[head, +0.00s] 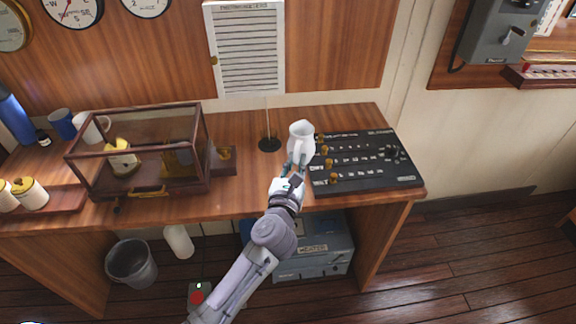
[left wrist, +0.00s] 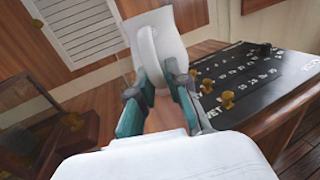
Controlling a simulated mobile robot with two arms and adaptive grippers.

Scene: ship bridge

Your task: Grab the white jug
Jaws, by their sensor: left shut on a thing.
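The white jug (head: 301,138) is at the end of my left arm, at the left edge of the black panel in the head view. My left gripper (head: 296,170) is shut on the jug's handle. In the left wrist view the jug (left wrist: 170,30) stands upright beyond the fingers, and its handle lies between the teal fingertips of the gripper (left wrist: 157,88). I cannot tell whether the jug's base touches the desk or is raised above it. My right gripper is not in view.
The black panel (head: 370,172) with brass knobs lies to the right on the wooden desk (head: 240,195). A glass case (head: 140,150) stands to the left. A grey bin (head: 132,265) is below.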

